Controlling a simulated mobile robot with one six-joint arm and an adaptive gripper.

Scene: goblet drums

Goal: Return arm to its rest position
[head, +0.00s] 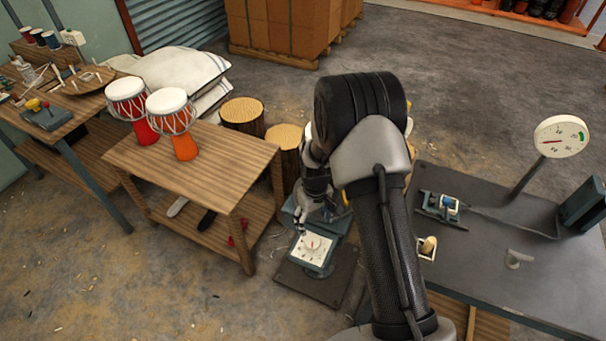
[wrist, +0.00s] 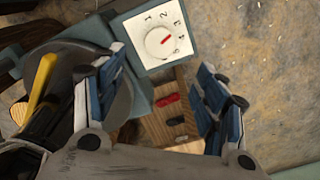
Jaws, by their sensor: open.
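My arm reaches forward in the middle of the head view, bent at a thick black joint. My gripper (head: 308,212) hangs low beyond it, partly hidden by my own arm. In the wrist view my gripper (wrist: 158,75) has its two blue-and-grey fingers spread wide, with nothing between them. A teal machine with a white numbered dial (head: 312,248) stands below and near my gripper. Its dial (wrist: 160,38) also shows in the wrist view, with a red pointer on the knob. I cannot tell the exact gap between fingers and machine.
Two goblet drums, red (head: 127,100) and orange (head: 172,112), stand on a wooden table (head: 220,165) at left. Log stumps (head: 242,112) stand behind it. A dark workbench (head: 500,240) with a round gauge (head: 561,136) is at right. Open floor (head: 470,85) lies behind.

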